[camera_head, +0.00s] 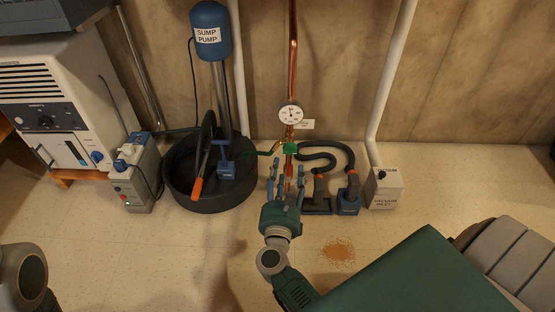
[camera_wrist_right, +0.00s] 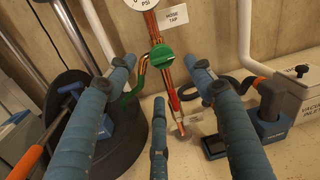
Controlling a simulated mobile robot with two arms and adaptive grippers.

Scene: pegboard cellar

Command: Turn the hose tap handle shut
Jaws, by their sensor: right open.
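The green hose tap handle (camera_head: 290,148) is a round knob on the copper pipe below a white gauge. In the right wrist view the handle (camera_wrist_right: 161,56) shows a raised bar across its face, running slightly slanted. A "HOSE TAP" label (camera_wrist_right: 174,16) hangs above and right of it. My right gripper (camera_head: 286,166) is open and empty, pointing at the pipe. In the right wrist view its blue fingers (camera_wrist_right: 160,66) spread left, right and below the handle. No contact shows; the handle appears beyond the fingertips. My left gripper is not in view.
A black sump basin (camera_head: 208,190) with an orange-gripped tool stands left of the pipe. A red-handled lower fitting (camera_wrist_right: 173,101) sits below the tap. Black hoses (camera_head: 335,155) and a vacuum inlet box (camera_head: 385,189) are at right. The floor in front holds an orange spill (camera_head: 338,251).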

